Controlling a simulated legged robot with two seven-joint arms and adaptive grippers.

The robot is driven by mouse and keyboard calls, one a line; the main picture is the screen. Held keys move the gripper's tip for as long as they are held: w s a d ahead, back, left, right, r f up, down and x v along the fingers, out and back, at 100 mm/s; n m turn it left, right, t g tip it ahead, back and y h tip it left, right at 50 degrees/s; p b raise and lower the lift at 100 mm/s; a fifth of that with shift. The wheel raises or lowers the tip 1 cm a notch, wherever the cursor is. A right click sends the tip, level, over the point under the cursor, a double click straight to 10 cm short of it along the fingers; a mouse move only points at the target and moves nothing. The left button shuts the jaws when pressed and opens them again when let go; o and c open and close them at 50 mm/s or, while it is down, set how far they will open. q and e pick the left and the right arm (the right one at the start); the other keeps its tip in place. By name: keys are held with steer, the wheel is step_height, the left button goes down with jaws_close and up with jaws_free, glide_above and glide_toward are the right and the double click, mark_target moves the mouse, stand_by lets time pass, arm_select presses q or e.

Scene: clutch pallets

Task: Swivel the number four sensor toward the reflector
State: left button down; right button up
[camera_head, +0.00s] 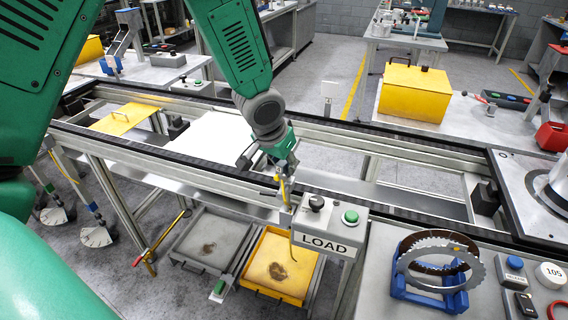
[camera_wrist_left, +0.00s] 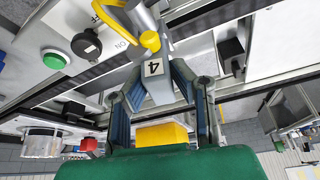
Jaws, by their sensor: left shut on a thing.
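My left gripper (camera_head: 281,158) reaches down over the conveyor's near side, beside the LOAD control box. In the left wrist view, its two fingers (camera_wrist_left: 160,100) are shut around a grey sensor body (camera_wrist_left: 154,86) with a "4" label. In the head view, the gripper mostly hides the sensor; a thin yellow piece (camera_head: 283,192) shows below the fingers. I cannot pick out the reflector with certainty. My right gripper is not in view.
The LOAD box (camera_head: 330,240), with a black knob and green button (camera_head: 351,216), stands close to the gripper. A grey tray and a yellow tray (camera_head: 257,286) lie below. A blue stand with toothed rings (camera_head: 437,285) is at right.

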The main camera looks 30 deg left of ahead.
arm_select(q)
steer(key=shift+d+f, duration=0.15)
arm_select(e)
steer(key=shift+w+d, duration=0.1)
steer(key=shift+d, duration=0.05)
arm_select(q)
steer(key=shift+n+y, duration=0.3)
steer(key=shift+n, duration=0.5)
steer(key=shift+d+n, duration=0.15)
steer(key=shift+n, duration=0.55)
steer(key=c, duration=1.4)
jaws_free()
steer(key=shift+w, duration=0.25)
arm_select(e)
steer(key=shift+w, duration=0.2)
